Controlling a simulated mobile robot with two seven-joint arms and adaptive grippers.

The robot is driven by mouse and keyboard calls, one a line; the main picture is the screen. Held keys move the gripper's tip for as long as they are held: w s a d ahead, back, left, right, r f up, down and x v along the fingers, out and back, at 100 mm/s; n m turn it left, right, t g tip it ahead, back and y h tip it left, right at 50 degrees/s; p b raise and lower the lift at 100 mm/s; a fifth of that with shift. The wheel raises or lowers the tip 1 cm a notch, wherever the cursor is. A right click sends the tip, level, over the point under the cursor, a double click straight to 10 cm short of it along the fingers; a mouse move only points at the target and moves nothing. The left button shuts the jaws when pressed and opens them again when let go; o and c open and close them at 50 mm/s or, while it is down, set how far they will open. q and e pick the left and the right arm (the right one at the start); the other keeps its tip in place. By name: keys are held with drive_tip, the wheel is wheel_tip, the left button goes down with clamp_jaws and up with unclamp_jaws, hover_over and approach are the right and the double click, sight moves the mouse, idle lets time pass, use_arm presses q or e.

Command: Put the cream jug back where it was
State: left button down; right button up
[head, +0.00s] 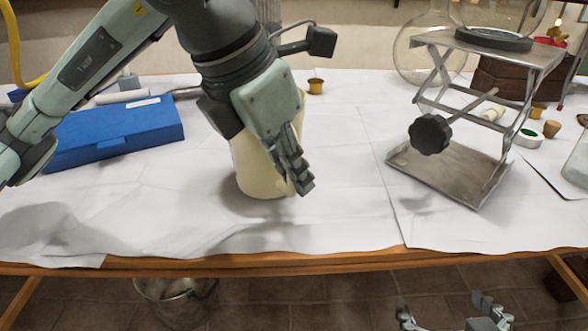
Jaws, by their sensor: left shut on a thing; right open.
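The cream jug (253,170) is upright on or just above the white-covered table (205,232), left of the middle in the head view. My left gripper (292,175) comes down over it from above and is shut on it. The gripper and wrist hide the jug's top and part of its right side. I cannot tell whether the jug's base touches the table. My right gripper (450,312) is open and empty, low in front of the table's front edge.
A blue box (115,133) lies to the left of the jug. A metal lab jack (450,170) with a black knob stands to the right. A small brass-coloured cup (316,86) is behind. Glassware (412,55) stands at the back right. A bucket (177,300) is below the table.

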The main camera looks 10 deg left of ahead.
drive_tip(key=shift+w+a+r, duration=0.1)
drive_tip(key=shift+r, duration=0.1)
use_arm(q)
drive_tip(key=c, duration=1.6)
unclamp_jaws()
use_arm(e)
drive_tip(key=shift+w+a+r+t+y, duration=0.3)
drive_tip(key=shift+a+r+t, duration=0.25)
drive_tip(key=shift+r, duration=0.1)
use_arm(q)
drive_tip(key=shift+r, duration=0.5)
drive_tip(key=shift+p+v, duration=0.75)
drive_tip(key=shift+v, duration=4.85)
use_arm(e)
drive_tip(key=s+d+f+g+h, duration=0.2)
drive_tip(key=s+d+f+g, duration=0.2)
drive_tip(key=s+d+f, duration=0.1)
drive_tip(key=shift+d+f+m+g+h, duration=0.3)
drive_tip(key=shift+d+f+g, duration=0.05)
drive_tip(key=shift+d+f, duration=0.4)
use_arm(q)
drive_tip(key=shift+s+a, duration=0.1)
drive_tip(key=shift+s, duration=0.05)
use_arm(e)
drive_tip(key=shift+a, duration=0.1)
